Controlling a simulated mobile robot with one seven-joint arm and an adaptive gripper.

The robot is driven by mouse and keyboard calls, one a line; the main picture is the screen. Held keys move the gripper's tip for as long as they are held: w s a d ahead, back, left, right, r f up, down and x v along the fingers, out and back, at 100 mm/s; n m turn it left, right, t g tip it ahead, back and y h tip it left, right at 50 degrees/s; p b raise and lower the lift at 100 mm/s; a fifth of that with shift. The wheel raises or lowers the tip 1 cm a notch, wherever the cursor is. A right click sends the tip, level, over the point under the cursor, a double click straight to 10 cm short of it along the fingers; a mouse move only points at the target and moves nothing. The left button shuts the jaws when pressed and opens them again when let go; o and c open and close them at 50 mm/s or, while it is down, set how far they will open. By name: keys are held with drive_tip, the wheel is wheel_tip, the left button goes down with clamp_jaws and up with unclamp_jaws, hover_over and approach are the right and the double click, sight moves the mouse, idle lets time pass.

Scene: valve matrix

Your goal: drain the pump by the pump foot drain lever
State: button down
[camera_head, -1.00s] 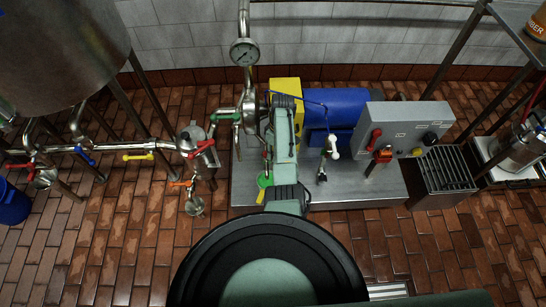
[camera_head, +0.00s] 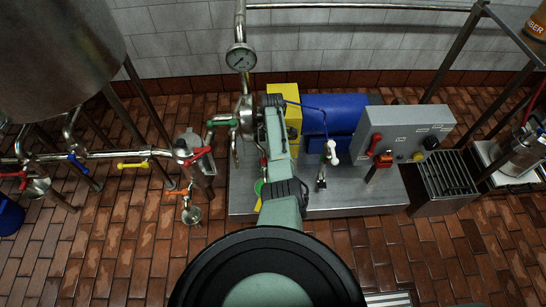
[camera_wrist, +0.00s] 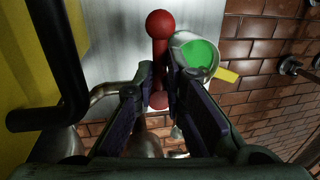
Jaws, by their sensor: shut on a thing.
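In the wrist view, a red lever with a round knob (camera_wrist: 160,24) stands between the two fingers of my gripper (camera_wrist: 161,78). The fingers are closed in on its red stem, and the lower part of the stem is partly hidden. A round metal-rimmed opening with a bright green inside (camera_wrist: 203,52) is just right of the lever. In the head view, the pump's blue motor (camera_head: 345,108) sits on a steel base plate (camera_head: 350,198). My arm covers most of the gripper and lever there; only a green edge (camera_head: 258,187) shows beside it.
A grey control box (camera_head: 405,130) with red switches is right of the motor. A white-handled lever (camera_head: 332,152) stands in front of the motor. A yellow guard (camera_wrist: 25,80) and black bar are close left of the gripper.

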idle(0.4)
drive_tip(key=c, duration=1.7)
unclamp_jaws()
drive_tip(key=shift+o, duration=0.2)
wheel_tip(320, 180, up, 12)
drive_tip(key=w, duration=0.2)
drive_tip(key=shift+w, duration=0.2)
drive_tip(key=shift+f, duration=0.15)
